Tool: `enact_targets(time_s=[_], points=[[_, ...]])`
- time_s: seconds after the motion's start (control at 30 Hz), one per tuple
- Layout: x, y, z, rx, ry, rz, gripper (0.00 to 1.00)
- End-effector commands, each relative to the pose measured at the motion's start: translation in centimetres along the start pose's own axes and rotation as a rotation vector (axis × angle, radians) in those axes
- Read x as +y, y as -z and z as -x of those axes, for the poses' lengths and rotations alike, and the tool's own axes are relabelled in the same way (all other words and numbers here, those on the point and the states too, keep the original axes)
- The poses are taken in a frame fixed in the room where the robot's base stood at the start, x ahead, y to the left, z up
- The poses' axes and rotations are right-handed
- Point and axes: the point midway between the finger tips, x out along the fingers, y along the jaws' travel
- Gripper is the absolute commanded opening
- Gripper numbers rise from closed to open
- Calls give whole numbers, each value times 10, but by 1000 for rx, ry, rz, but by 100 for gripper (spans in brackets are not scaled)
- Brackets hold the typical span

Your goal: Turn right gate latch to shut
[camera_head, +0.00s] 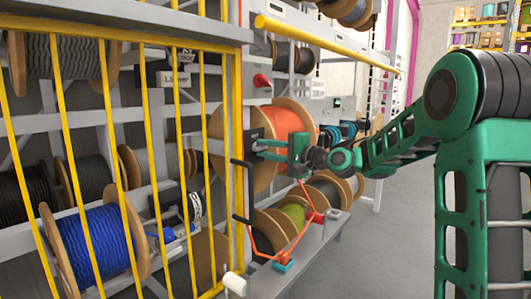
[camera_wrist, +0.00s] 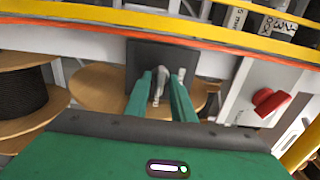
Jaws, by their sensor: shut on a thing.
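The gate latch shows in the wrist view as a dark square plate (camera_wrist: 160,56) with a small grey handle (camera_wrist: 158,88) standing out from it. My gripper (camera_wrist: 161,82) has its two green fingers on either side of this handle and is shut on it. In the head view, my green gripper (camera_head: 268,147) reaches in from the right to the dark latch plate (camera_head: 256,147), beside the yellow gate post. The gripper partly hides the latch there, so the handle's exact turn is hard to tell. The yellow barred gate (camera_head: 112,125) stands at the left.
A reel of orange cable (camera_head: 285,125) is right behind my gripper. A red knob (camera_head: 262,80) sits above the latch. A yellow rail (camera_head: 325,42) runs overhead. Open floor (camera_head: 400,240) lies at the right.

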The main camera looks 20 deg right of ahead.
Motion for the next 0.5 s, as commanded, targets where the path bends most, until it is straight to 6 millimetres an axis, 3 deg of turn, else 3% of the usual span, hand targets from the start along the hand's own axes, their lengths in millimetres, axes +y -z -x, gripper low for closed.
enact_targets(time_s=[0.27, 0.5], points=[[2, 0, -1, 4, -4, 88, 0], [3, 0, -1, 3, -6, 272, 0]])
